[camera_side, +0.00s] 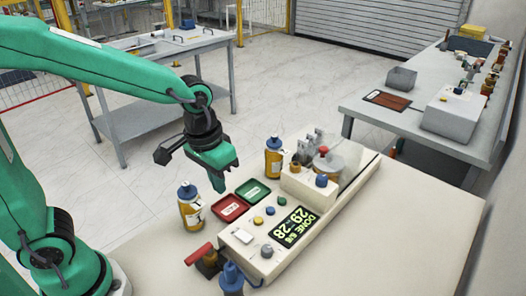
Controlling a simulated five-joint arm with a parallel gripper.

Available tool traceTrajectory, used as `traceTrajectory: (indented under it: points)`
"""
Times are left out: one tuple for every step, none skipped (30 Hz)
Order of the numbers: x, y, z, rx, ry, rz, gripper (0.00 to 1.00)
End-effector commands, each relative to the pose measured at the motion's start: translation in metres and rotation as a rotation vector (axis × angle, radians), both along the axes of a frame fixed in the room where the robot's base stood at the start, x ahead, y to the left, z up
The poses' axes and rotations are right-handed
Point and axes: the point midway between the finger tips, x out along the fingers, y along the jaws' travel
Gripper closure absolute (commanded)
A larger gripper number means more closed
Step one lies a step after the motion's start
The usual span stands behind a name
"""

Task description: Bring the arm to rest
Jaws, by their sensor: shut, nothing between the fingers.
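My green arm comes in from the left. My gripper (219,184) hangs at its end, pointing down above the work table (400,235), a little above and left of the red and green trays. It is shut and holds nothing. A white test machine (265,262) lies below and to the right of it, with a lit display (291,227) that reads "DONE" and some figures.
A red-handled lever (199,253) and a blue-topped part (231,278) sit at the machine's near end. A grey side table (160,60) stands behind my arm. A bench (400,118) with several parts is at the right. The work table's right side is bare.

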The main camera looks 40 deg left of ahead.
Motion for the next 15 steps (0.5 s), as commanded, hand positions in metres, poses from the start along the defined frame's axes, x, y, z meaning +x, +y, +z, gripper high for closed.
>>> traceTrajectory:
  points:
    - [-0.004, 0.008, 0.009, -0.005, -0.026, 0.005, 1.00]
    - [-0.007, 0.011, 0.012, -0.007, -0.039, 0.005, 1.00]
    - [-0.010, 0.017, 0.018, -0.009, -0.057, 0.005, 1.00]
    - [-0.013, 0.020, 0.021, -0.010, -0.070, 0.005, 1.00]
    - [-0.016, 0.024, 0.025, -0.010, -0.083, 0.005, 1.00]
    - [-0.019, 0.029, 0.029, -0.012, -0.100, 0.005, 1.00]
    - [-0.022, 0.032, 0.033, -0.012, -0.114, 0.006, 1.00]
    - [-0.025, 0.036, 0.036, -0.012, -0.127, 0.006, 1.00]
    - [-0.029, 0.040, 0.040, -0.012, -0.145, 0.007, 1.00]
    - [-0.032, 0.044, 0.043, -0.012, -0.158, 0.007, 1.00]
    - [-0.036, 0.047, 0.045, -0.011, -0.171, 0.007, 1.00]
    - [-0.040, 0.051, 0.049, -0.009, -0.189, 0.008, 1.00]
    - [-0.043, 0.054, 0.051, -0.008, -0.202, 0.007, 1.00]
    - [-0.047, 0.057, 0.054, -0.005, -0.215, 0.007, 1.00]
    - [-0.051, 0.061, 0.057, -0.004, -0.234, 0.009, 1.00]
